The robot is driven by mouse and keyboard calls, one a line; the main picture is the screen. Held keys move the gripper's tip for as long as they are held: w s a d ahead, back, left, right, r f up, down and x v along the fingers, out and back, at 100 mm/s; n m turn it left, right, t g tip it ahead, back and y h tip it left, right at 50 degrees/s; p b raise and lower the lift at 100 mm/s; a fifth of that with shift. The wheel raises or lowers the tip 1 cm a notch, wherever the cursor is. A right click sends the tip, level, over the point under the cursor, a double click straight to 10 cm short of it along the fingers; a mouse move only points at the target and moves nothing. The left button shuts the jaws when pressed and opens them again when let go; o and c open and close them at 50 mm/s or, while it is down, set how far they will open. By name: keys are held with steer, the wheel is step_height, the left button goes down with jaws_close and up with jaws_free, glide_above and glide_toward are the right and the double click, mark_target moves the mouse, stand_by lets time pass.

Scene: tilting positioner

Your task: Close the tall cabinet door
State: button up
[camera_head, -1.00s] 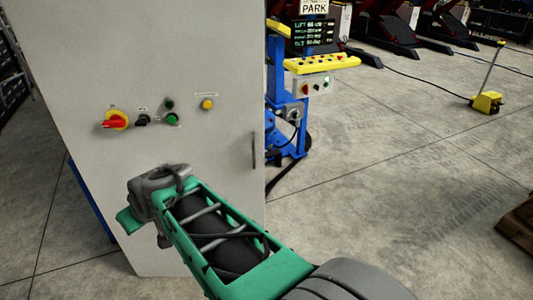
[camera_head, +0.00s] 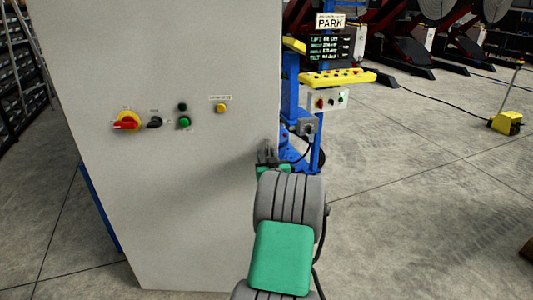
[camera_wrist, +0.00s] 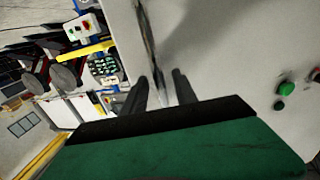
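The tall cabinet door (camera_head: 190,60) is a pale grey panel filling the left half of the head view. It also fills the right of the wrist view (camera_wrist: 240,45). My gripper (camera_head: 266,153) is at the door's right edge, partly hidden behind my own wrist. In the wrist view its two dark fingers (camera_wrist: 160,92) stand apart, so it looks open. A narrow dark upright strip (camera_wrist: 147,35), the handle or the door's edge, runs down between them. I cannot tell whether the fingers touch it. The door handle is hidden in the head view.
The panel carries a red and yellow switch (camera_head: 126,121), a black knob (camera_head: 154,122) and green and yellow buttons. A blue stand with a yellow control bar (camera_head: 338,78) is close behind the door's right edge. Open concrete floor (camera_head: 420,190) lies to the right.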

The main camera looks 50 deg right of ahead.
steer(key=shift+w+d, duration=0.15)
steer(key=shift+c, duration=0.5)
jaws_close()
stand_by(0.9)
